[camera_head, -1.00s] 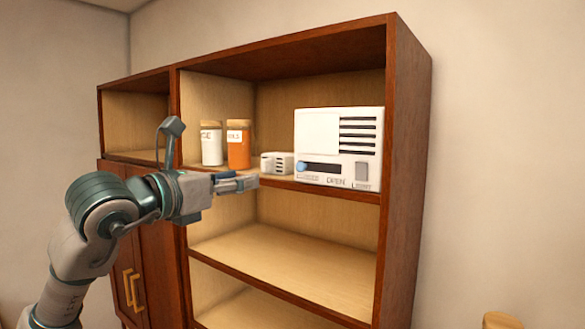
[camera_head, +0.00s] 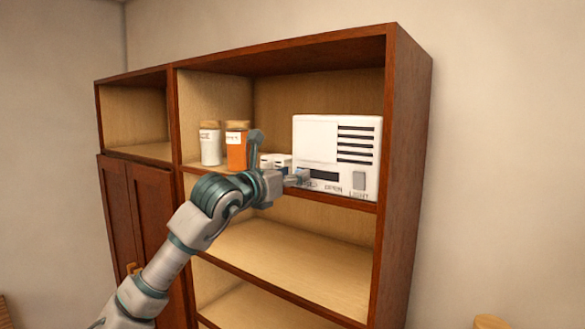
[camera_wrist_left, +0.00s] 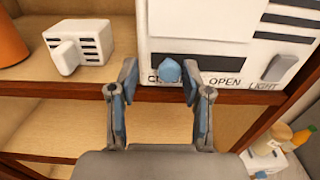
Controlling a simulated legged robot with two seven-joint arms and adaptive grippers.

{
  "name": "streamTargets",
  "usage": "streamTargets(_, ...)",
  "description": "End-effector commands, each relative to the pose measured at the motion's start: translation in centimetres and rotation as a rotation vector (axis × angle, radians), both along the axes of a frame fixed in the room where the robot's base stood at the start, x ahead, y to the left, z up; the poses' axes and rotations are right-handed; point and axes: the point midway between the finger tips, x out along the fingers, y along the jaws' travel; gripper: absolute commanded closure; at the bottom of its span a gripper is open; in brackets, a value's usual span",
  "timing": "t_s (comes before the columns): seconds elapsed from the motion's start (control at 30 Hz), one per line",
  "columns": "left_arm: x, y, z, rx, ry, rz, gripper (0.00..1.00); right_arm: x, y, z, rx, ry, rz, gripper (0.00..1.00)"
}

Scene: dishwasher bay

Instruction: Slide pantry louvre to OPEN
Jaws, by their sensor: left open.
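The white louvre unit (camera_head: 315,140) stands on the upper shelf, with dark slots at its upper right. Its blue slider knob (camera_wrist_left: 170,71) sits at the left end of a dark track (camera_wrist_left: 205,62), over the partly covered label at the left; OPEN is printed to the right. My left gripper (camera_head: 298,178) is at the unit's lower left front and hides the knob in the head view. In the left wrist view the open gripper (camera_wrist_left: 160,88) has one finger on each side of the knob, with gaps. My right gripper is not in view.
A small white vented box (camera_head: 275,161), an orange jar (camera_head: 236,150) and a white jar (camera_head: 210,147) stand left of the unit. A light switch (camera_head: 359,181) is at the unit's lower right. The shelf below (camera_head: 300,255) is empty.

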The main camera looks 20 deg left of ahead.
Motion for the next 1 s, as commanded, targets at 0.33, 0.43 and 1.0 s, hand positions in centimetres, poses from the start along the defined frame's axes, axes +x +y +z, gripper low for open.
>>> streamTargets(0.33, 0.4, -0.6, 0.0, 0.003, 0.000, -0.001, 0.51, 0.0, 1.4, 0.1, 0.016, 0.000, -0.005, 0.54)
streamTargets(0.43, 0.4, -0.4, 0.0, 0.002, 0.000, -0.001, 0.76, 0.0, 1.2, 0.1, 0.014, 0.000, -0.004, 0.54)
streamTargets(1.0, -1.2, -4.6, -0.5, 0.003, -0.001, -0.006, 1.00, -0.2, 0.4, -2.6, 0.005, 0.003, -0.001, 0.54)
